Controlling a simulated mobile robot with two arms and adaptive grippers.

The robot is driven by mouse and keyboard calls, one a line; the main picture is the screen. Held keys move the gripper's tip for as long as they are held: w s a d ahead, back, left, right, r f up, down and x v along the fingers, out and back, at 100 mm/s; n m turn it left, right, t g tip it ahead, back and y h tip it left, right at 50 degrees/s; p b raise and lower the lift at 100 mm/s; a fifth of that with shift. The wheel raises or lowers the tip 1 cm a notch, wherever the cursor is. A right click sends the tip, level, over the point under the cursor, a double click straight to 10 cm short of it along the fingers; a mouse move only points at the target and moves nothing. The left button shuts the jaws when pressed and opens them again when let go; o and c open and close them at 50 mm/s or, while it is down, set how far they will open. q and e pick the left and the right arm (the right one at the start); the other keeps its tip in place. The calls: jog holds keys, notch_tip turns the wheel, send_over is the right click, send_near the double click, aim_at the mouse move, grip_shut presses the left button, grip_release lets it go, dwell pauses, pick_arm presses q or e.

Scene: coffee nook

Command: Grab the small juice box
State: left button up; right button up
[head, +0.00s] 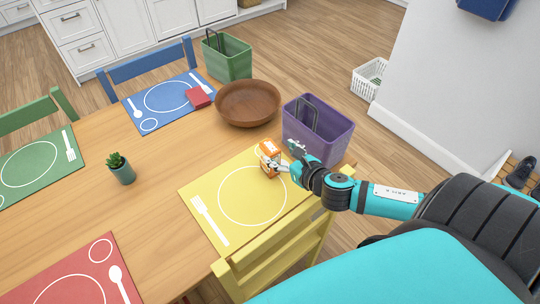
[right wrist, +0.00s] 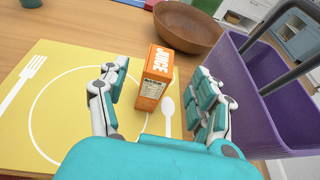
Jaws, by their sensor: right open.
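The small juice box (head: 268,152) is orange and stands upright on the yellow placemat (head: 209,209), near its upper right corner. In the right wrist view the juice box (right wrist: 155,76) shows its printed label between my spread fingers. My right gripper (head: 284,157) is open at the box, partly overlapping it in the head view; in the right wrist view my right gripper (right wrist: 158,90) has one finger on each side, with gaps visible. The box's lower part is partly hidden in the head view. My left gripper is not in view.
A purple basket (head: 330,138) stands close to the right gripper. A brown wooden bowl (head: 248,104) and green basket (head: 227,58) stand farther back. A yellow chair (head: 275,258) is at the near edge. A potted plant (head: 122,172) stands left, with bare table around it.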

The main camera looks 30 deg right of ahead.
aim_at(271, 148)
jog(key=shift+w+f, duration=0.15)
jog(key=shift+w, duration=0.35)
jog(key=shift+w+f, duration=0.2)
jog(key=shift+w, duration=0.25)
jog(key=p+x, duration=0.1)
jog(key=x, duration=0.3)
jog(key=shift+w+f, duration=0.1)
jog(key=shift+w, duration=0.05)
jog(key=shift+w+f, duration=0.1)
jog(key=shift+w, duration=0.1)
jog(key=shift+s, duration=0.1)
jog(key=shift+c, duration=0.6)
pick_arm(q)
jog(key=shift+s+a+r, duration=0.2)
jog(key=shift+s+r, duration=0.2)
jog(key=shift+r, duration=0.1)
pick_arm(e)
grip_shut()
